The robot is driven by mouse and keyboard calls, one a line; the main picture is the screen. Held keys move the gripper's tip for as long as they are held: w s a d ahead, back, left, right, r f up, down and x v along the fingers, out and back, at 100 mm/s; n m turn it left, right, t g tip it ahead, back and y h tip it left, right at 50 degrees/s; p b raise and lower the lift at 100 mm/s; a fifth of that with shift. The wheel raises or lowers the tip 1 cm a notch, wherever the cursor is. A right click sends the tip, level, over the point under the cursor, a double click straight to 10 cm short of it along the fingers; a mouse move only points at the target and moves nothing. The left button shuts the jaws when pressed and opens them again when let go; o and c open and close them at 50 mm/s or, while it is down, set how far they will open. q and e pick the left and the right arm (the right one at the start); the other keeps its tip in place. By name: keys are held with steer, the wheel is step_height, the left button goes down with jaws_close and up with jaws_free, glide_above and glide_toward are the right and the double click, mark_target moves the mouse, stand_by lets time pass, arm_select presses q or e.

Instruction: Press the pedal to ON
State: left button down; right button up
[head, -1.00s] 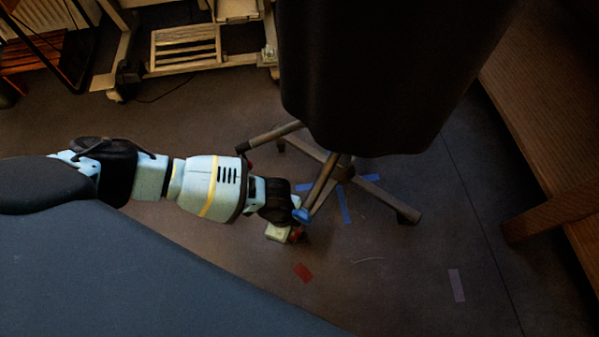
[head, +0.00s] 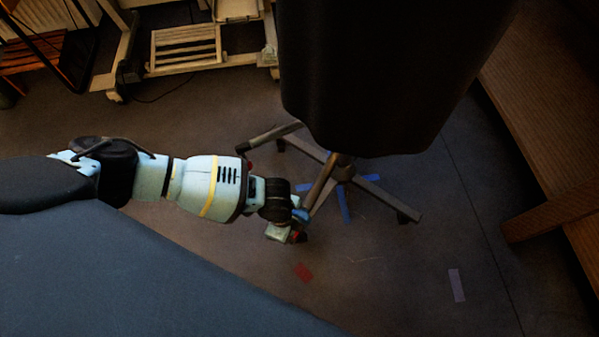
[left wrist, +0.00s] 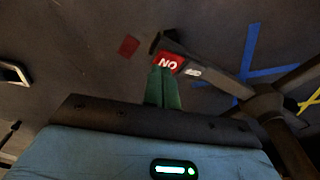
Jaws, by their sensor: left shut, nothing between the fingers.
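The pedal is at the end of one dark leg of a wheeled stand. Its red label (left wrist: 168,64), lettered in white, shows in the left wrist view, upside down as ON. A small white label (left wrist: 193,72) lies beside it on the leg. My left gripper (left wrist: 164,86) has its green fingers shut with nothing between them. The fingertips are right at the red label's near edge; I cannot tell whether they touch it. In the head view, my left gripper (head: 281,232) is low at the stand's foot, partly hiding the leg end. My right gripper is not in view.
A dark garment form (head: 385,75) stands above the legs. Blue tape (head: 346,205) and red tape (head: 303,272) mark the floor. A wooden bench (head: 555,120) is at the right, a pale wheeled frame (head: 185,48) at the back left.

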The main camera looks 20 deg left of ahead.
arm_select(q)
steer(key=shift+f, duration=0.15)
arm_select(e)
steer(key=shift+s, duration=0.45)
arm_select(q)
steer(key=shift+f+b, duration=0.45)
steer(key=shift+f, duration=0.05)
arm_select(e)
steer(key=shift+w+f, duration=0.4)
